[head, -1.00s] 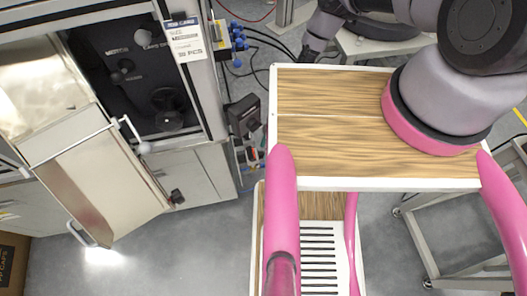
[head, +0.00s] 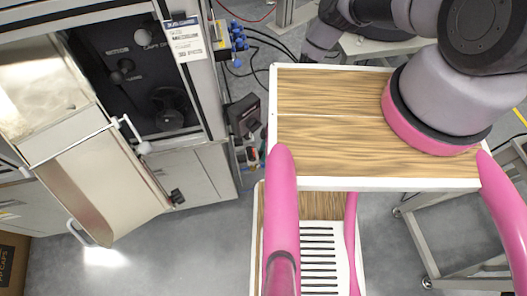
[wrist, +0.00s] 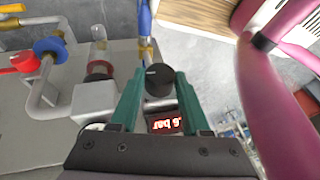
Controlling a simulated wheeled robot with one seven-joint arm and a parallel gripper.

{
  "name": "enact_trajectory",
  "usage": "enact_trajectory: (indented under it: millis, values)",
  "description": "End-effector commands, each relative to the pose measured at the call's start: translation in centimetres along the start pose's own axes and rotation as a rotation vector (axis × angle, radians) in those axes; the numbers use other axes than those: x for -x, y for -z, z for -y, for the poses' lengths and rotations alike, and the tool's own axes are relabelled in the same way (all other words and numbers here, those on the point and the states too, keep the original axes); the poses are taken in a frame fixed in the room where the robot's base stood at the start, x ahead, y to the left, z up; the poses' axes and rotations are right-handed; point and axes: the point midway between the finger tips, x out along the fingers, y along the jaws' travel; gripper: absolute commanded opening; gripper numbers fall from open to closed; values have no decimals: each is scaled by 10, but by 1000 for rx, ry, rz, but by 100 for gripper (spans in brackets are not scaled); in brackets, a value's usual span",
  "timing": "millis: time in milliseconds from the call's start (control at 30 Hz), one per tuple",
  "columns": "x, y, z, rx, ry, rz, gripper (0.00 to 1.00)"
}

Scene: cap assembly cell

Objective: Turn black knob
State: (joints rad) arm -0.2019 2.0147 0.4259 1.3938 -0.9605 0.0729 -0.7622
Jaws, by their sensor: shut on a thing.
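The black knob (wrist: 159,79) is round and shows in the wrist view between the tips of my gripper's green fingers (wrist: 157,84). Both fingers press against its sides, so my gripper is shut on it. A red-lit display (wrist: 165,123) reading in bar shows upside down just below the knob, partly covered by my gripper. In the head view my arm reaches to the top middle, beyond the wooden tray; the knob and fingers cannot be made out there.
In the wrist view, pipes with a red handle (wrist: 22,62) and a blue fitting (wrist: 50,50) stand at left. A clear glass piece (wrist: 98,55) is nearer the knob. In the head view, a wooden tray (head: 390,184) sits in front; an open machine cabinet (head: 110,60) is at left.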

Motion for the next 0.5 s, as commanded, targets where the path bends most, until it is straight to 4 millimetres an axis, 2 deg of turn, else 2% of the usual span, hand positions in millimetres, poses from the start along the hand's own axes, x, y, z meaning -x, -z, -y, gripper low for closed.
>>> enact_trajectory:
  millis: [500]
  values:
    - [0, -8, -5, -77, 180, 15, 0]
